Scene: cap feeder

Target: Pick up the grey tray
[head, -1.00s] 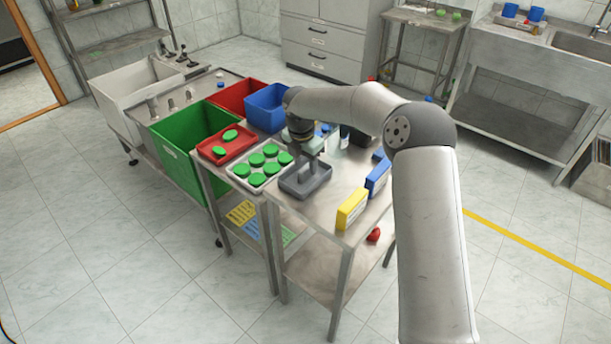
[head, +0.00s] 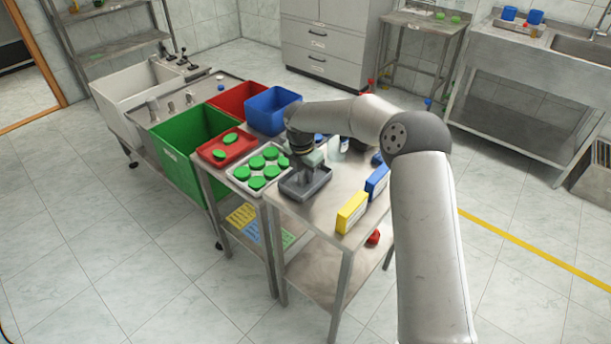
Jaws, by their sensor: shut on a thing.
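The grey tray (head: 318,190) is a shallow, empty-looking rectangular tray at the left end of the steel table, beside a white tray of green caps. My gripper (head: 304,182) points down at the tray and is shut on it, seemingly at its far left side. The fingertips are small and partly merge with the tray's grey, so the exact grip spot is hard to see. I cannot tell whether the tray rests on the table or is just above it.
A yellow box (head: 352,212) and a blue box (head: 377,182) stand to the right. The table's front edge is close.

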